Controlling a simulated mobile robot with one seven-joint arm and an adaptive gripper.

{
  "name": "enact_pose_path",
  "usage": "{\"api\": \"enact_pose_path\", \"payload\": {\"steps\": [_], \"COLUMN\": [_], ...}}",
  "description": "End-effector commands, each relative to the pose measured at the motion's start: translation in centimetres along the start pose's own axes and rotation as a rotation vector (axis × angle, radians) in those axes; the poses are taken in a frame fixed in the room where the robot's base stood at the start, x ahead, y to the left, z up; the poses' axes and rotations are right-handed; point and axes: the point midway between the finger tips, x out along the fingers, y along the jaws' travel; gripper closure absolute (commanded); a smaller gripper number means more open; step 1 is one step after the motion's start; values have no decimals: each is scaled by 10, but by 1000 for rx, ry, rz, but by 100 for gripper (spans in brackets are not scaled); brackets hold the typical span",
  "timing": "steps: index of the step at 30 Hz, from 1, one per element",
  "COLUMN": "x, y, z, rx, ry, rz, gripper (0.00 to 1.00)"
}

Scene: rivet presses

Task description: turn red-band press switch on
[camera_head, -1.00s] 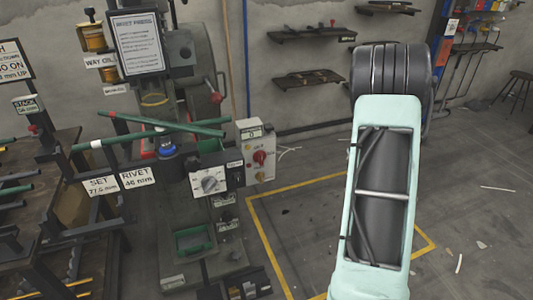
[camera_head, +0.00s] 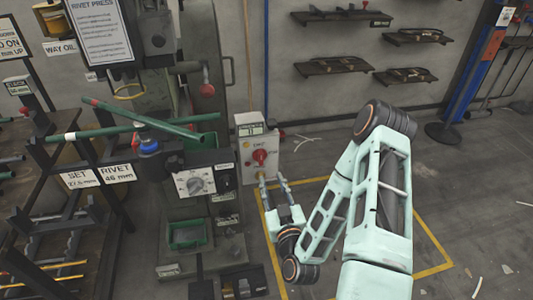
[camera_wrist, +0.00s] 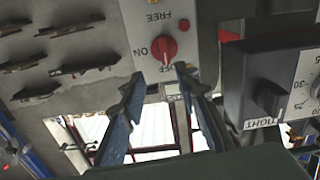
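The switch box (camera_head: 252,147) is pale grey, on the right side of the press (camera_head: 207,110), with a red rotary knob (camera_head: 260,157). My gripper (camera_head: 273,180) is open and empty, just below and in front of the box. In the wrist view its two blue fingertips (camera_wrist: 160,77) are apart, short of the knob.
A dark box with a grey dial (camera_head: 195,184) is left of the switch box; its knob (camera_wrist: 271,98) shows in the wrist view, close to one finger. Green rods (camera_head: 140,122) cross in front of the press. Wall shelves (camera_head: 333,67) hang behind. Floor is open at the right.

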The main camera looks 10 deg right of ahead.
Motion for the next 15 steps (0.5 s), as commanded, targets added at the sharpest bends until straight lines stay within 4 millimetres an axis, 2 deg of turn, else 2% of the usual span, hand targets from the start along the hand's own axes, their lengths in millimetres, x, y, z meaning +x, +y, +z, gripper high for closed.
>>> {"api": "enact_pose_path", "payload": {"steps": [3, 8, 11, 15], "x": [-4, -1, 10, 36], "y": [-11, -14, -14, -13], "z": [-3, -6, -6, -7], "rx": [68, 96, 95, 94], "ry": [11, 18, 20, 22], "rz": [2, 3, 4, 5], "gripper": [71, 71, 71, 71]}}
